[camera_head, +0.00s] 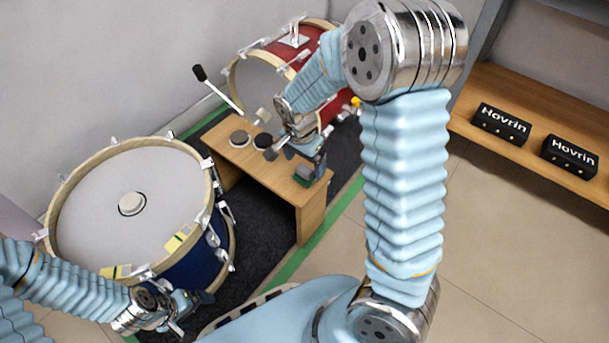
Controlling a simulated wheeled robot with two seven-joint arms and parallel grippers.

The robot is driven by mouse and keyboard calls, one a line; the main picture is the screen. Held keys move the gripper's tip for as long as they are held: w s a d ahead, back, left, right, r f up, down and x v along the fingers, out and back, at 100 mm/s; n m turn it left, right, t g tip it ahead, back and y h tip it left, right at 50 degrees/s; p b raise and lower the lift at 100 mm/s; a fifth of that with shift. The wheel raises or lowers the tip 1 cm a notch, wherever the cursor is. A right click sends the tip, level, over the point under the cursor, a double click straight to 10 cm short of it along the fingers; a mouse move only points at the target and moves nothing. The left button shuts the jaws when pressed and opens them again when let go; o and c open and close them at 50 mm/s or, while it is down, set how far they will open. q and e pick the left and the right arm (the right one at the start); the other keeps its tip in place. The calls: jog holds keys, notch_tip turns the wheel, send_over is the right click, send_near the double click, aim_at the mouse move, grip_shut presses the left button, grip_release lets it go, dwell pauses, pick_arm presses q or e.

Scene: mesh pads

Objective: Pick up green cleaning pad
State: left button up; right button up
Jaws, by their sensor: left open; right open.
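A small green cleaning pad (304,172) lies at the right end of the low wooden bench (312,213), partly hidden by my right gripper. My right gripper (310,174) is open and points down at the pad, right over or around it; I cannot tell whether the fingers touch it. My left gripper (192,303) is open and empty beside the lower right side of the blue drum, far from the pad.
Two round pads, one grey (239,137) and one dark (263,140), lie on the bench's left part. A blue drum (140,170) bearing yellow pieces stands left, a red drum (335,105) behind. Two black boxes (501,124) (570,156) sit on a shelf at right.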

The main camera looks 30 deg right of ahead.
aim_at(305, 168)
notch_tip(305, 168, down, 5)
jog(key=shift+w+d+r+b, duration=0.1)
jog(key=shift+d+b, duration=0.05)
jog(key=shift+b, duration=0.6)
jog(key=c, duration=1.1)
jog(key=shift+c, duration=0.2)
